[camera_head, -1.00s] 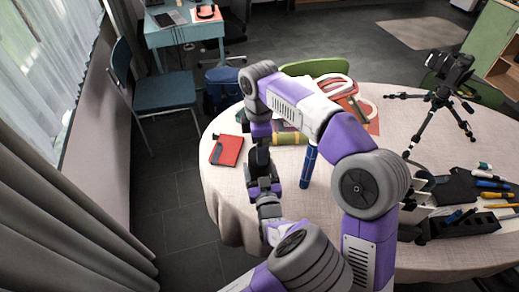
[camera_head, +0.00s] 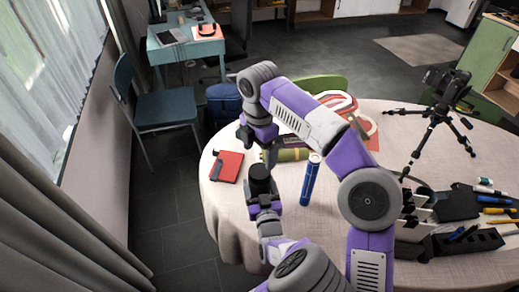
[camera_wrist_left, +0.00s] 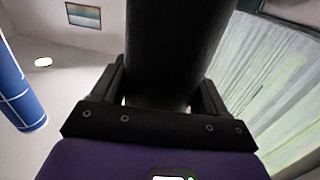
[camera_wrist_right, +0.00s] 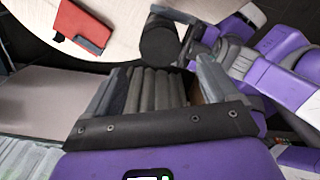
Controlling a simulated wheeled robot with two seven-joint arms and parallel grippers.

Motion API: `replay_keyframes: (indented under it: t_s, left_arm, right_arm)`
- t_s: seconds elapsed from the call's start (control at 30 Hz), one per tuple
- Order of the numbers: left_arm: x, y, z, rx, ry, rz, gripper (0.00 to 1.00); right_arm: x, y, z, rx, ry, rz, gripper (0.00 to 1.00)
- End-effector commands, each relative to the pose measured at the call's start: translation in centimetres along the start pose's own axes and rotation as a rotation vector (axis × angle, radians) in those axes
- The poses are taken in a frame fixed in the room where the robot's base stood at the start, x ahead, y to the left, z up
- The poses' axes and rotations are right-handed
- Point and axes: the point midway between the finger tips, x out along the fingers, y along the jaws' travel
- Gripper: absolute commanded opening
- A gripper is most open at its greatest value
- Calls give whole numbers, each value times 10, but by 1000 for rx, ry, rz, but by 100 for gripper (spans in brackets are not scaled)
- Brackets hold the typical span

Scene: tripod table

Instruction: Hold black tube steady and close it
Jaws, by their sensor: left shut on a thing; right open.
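The black tube (camera_head: 261,181) stands about upright over the near left part of the table. My left gripper (camera_head: 264,207) is shut on its lower part; in the left wrist view the tube (camera_wrist_left: 175,50) rises between the fingers. My right gripper (camera_head: 258,145) is open and empty, above and slightly behind the tube top, apart from it. In the right wrist view the tube's dark round end (camera_wrist_right: 158,42) lies beyond the open fingers (camera_wrist_right: 160,85). A separate cap cannot be told from the black body.
A blue tube (camera_head: 311,180) stands just right of the black one. A red notebook (camera_head: 227,166) lies to the left, and a yellow-green roll (camera_head: 290,154) lies behind. A tripod (camera_head: 432,125) and a black tool holder (camera_head: 468,242) are at the right of the table (camera_head: 345,240).

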Motion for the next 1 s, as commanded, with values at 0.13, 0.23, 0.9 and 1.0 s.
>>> replay_keyframes:
  t_s: [0.13, 0.23, 0.9, 1.0]
  left_arm:
    - [0, 0, 0, 0, 1, -1, 0]
    - [0, 0, 0, 0, 1, -1, 0]
    - [0, 0, 0, 0, 1, -1, 0]
    - [0, 0, 0, 0, 1, -1, 0]
  right_arm:
    - [-2, 0, 1, -25, 1, 2, 87]
    - [-2, 0, 1, -24, 0, 1, 87]
    - [64, -1, 1, -22, 1, -2, 87]
    - [72, 0, 0, -22, 1, 0, 87]
